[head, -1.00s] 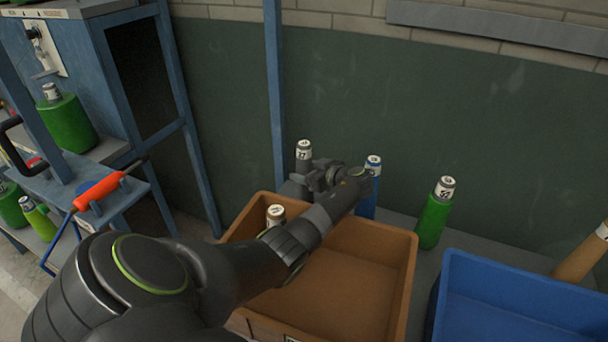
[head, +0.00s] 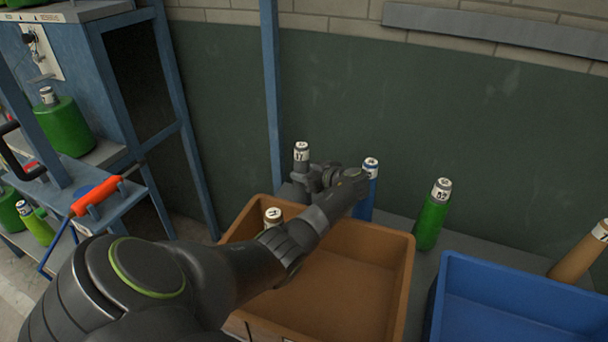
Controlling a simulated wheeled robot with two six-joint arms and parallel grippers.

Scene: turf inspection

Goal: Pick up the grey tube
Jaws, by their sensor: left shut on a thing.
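The grey tube (head: 301,157) stands upright behind the orange-brown crate, with a white numbered label near its top. My left gripper (head: 306,178) is at the tube's side, shut on it below the label. The gripper and wrist hide part of the tube's lower body. My left arm reaches over the crate from the lower left. My right gripper is not in view.
A blue crate (head: 520,270) and a tan tube (head: 578,258) are at right.

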